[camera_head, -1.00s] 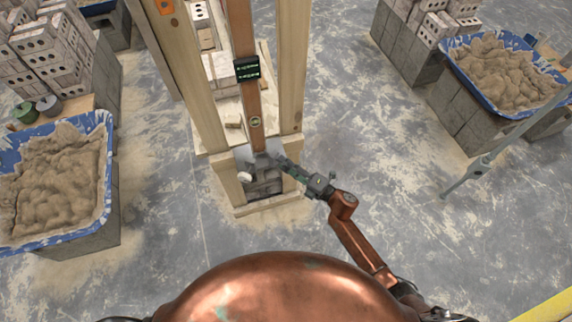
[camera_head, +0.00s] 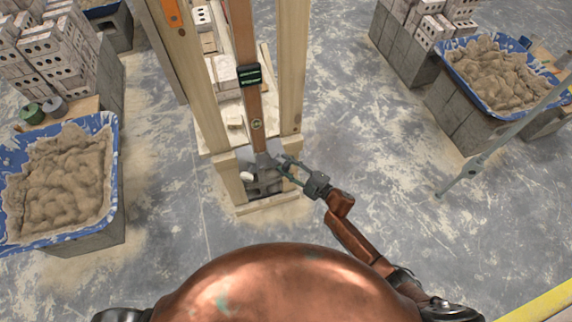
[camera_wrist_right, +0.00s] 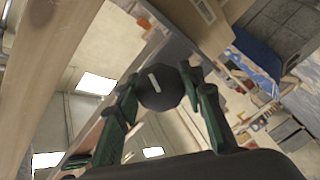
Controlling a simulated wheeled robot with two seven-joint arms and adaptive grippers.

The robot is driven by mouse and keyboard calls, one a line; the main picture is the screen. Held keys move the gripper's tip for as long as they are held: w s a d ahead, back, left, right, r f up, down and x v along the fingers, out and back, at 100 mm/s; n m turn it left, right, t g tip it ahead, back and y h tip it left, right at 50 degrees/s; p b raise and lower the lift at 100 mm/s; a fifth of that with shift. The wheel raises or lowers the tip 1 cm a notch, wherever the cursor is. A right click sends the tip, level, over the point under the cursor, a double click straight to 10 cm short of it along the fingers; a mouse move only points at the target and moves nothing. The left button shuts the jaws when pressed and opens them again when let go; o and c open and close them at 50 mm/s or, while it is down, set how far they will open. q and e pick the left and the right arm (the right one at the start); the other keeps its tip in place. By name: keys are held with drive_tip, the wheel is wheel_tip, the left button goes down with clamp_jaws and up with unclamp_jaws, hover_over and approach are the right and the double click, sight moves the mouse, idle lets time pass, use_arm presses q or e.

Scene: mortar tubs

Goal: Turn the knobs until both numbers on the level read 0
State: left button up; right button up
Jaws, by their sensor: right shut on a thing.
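The level is a long copper-brown bar (camera_head: 245,38) between wooden posts, with a dark display (camera_head: 249,75) with green marks. The numbers on it are too small to read. A round vial (camera_head: 256,124) sits below the display. A white knob (camera_head: 247,176) shows left of the bar's foot. My right gripper (camera_head: 283,163) is at the right of the bar's foot. In the right wrist view a dark faceted knob with a pale mark (camera_wrist_right: 160,88) sits between the green fingers of my right gripper (camera_wrist_right: 162,90), which is shut on it. My left gripper is not in view.
Wooden posts (camera_head: 292,60) stand close on both sides of the level. Blue tubs of mortar stand on grey blocks at left (camera_head: 108,130) and right (camera_head: 447,62). A grey-green pole (camera_head: 500,138) leans at right. The floor between is clear.

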idle(0.5)
drive_tip(key=o, duration=1.2)
drive_tip(key=v, duration=1.2)
